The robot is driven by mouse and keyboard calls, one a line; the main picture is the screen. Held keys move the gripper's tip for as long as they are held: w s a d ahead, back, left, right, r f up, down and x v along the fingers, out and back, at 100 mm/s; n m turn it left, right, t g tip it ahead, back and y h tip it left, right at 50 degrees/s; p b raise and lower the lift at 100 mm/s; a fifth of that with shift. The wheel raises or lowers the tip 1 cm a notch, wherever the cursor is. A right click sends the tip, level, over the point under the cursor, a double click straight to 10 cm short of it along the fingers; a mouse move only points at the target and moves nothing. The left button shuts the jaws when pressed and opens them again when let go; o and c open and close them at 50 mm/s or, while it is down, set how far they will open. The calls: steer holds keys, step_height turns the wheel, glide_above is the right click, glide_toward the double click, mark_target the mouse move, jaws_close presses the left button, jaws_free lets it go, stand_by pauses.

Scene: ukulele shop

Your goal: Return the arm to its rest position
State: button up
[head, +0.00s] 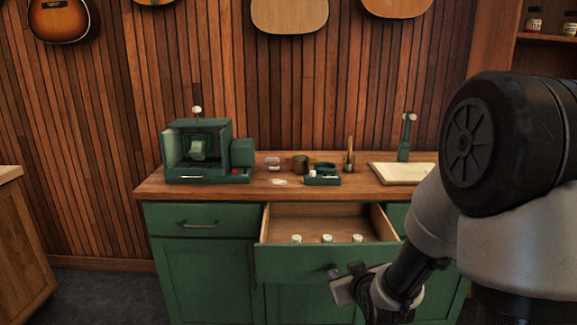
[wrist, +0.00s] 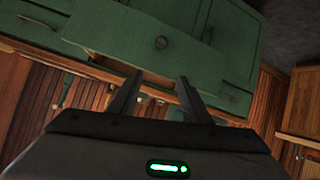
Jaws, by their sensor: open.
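My gripper (head: 345,279) is in front of the open drawer (head: 290,262) of the green cabinet in the head view. Its jaws are apart with nothing between them. My arm comes in from the right side of the head view. In the wrist view my gripper (wrist: 158,82) shows its two dark fingers spread, with the green drawer front (wrist: 135,38) and its round knob (wrist: 161,42) beyond them. I cannot tell whether the fingers touch the drawer front. Several small white-capped items (head: 327,239) stand inside the drawer.
The wooden counter top (head: 225,191) holds a green machine (head: 197,150), a small green tray (head: 322,179), a dark round pot (head: 300,164) and a pale board (head: 402,173). Another wooden cabinet (head: 20,245) stands at the left. The dark floor (head: 100,295) between is clear.

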steer(key=s+d+r+m+g+h, duration=0.1)
steer(key=s+r+m+g, duration=0.15)
steer(key=s+r, duration=0.85)
steer(key=s+a+r+g, duration=0.1)
steer(key=s+r+g, duration=0.1)
steer(key=s, duration=0.6)
steer(key=s+r+g, duration=0.2)
steer(key=s+r, duration=0.1)
steer(key=s, duration=0.5)
step_height(320, 180, up, 19)
steer(key=p, duration=1.9)
steer(key=shift+s+r+m+p, duration=0.15)
steer(key=shift+s+m+p, duration=0.2)
steer(key=shift+m+p, duration=0.1)
steer(key=shift+a, duration=0.1)
steer(key=shift+c, duration=0.4)
